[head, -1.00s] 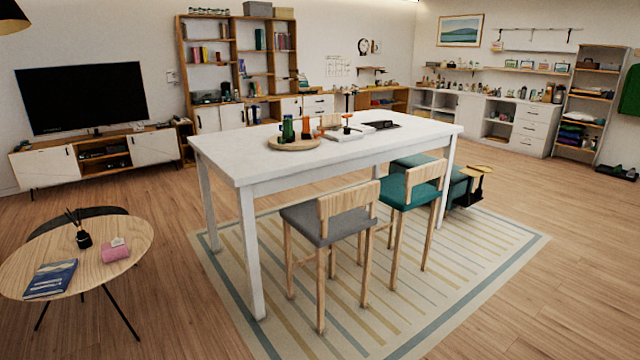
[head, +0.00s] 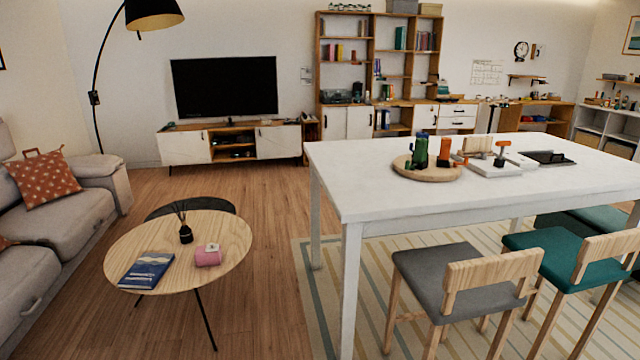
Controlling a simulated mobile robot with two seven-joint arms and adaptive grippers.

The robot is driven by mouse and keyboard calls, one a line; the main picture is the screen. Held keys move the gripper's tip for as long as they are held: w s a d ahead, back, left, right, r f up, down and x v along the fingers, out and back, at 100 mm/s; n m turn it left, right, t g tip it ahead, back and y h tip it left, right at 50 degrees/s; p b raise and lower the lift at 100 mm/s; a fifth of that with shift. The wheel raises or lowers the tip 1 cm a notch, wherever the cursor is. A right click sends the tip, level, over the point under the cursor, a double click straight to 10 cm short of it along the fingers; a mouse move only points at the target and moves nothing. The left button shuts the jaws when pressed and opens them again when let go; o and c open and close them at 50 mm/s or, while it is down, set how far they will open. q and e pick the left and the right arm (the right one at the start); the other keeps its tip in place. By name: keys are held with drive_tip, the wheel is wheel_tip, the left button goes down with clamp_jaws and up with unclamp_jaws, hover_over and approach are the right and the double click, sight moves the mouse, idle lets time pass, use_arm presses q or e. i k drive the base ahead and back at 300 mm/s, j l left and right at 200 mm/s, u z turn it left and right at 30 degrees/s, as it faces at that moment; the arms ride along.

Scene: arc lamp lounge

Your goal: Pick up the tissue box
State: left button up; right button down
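The tissue box (head: 208,257) is a small pink box with a white tissue at its top. It sits on the right part of the round wooden coffee table (head: 225,231), left of the centre of the head view. A dark reed diffuser (head: 186,235) stands just behind and left of it. A blue book (head: 146,270) lies to its left near the table's front edge. Neither of my grippers is in view.
A grey sofa (head: 60,225) is at left. Wood floor (head: 270,205) is clear between the coffee table and tall table.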

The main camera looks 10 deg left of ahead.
sight(202, 259)
drive_tip(key=i+u, duration=0.45)
drive_tip(key=i, duration=0.2)
drive_tip(key=i+u, duration=0.45)
drive_tip(key=i, duration=0.15)
drive_tip(key=i+l+u, duration=0.15)
drive_tip(key=i+u, duration=0.25)
drive_tip(key=i, duration=1.05)
drive_tip(key=i+z, duration=0.25)
drive_tip(key=i+j+z, duration=0.1)
drive_tip(key=i+z, duration=0.2)
